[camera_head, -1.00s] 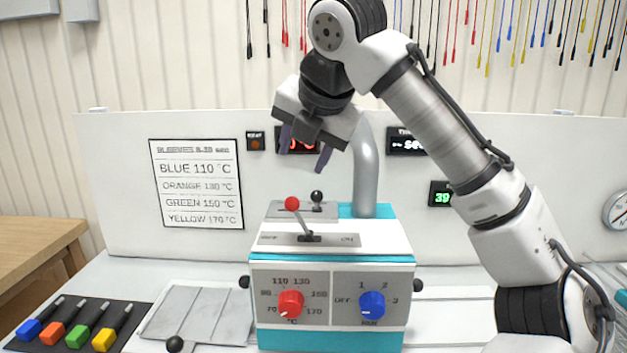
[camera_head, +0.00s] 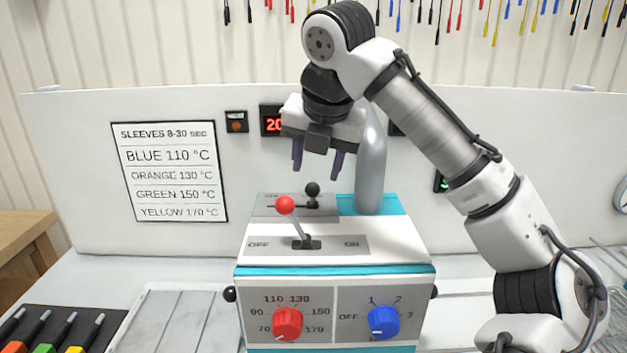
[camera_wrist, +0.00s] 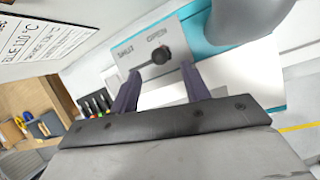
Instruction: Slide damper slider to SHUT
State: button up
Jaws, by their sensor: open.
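The damper slider (camera_head: 312,190) has a black ball knob on a grey plate at the rear top of the white and teal machine. In the wrist view its knob (camera_wrist: 162,56) sits at the OPEN end of the plate (camera_wrist: 180,45), with SHUT marked at the other end. My gripper (camera_head: 318,166) is open and empty, pointing down above the slider and apart from it. In the wrist view its two fingers (camera_wrist: 158,84) frame the lower side of the plate. Whether a finger touches the slider cannot be told from the wrist view alone.
A red-knobbed lever (camera_head: 286,206) stands on the OFF/ON plate in front of the slider. A grey pipe (camera_head: 370,165) rises close on the right. Red (camera_head: 287,323) and blue (camera_head: 383,321) dials are on the front. A temperature sign (camera_head: 170,172) hangs behind on the left.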

aim_at(312, 185)
jog(key=shift+x, duration=2.55)
jog(key=shift+a+p, duration=0.1)
jog(key=shift+p, duration=0.2)
grip_shut()
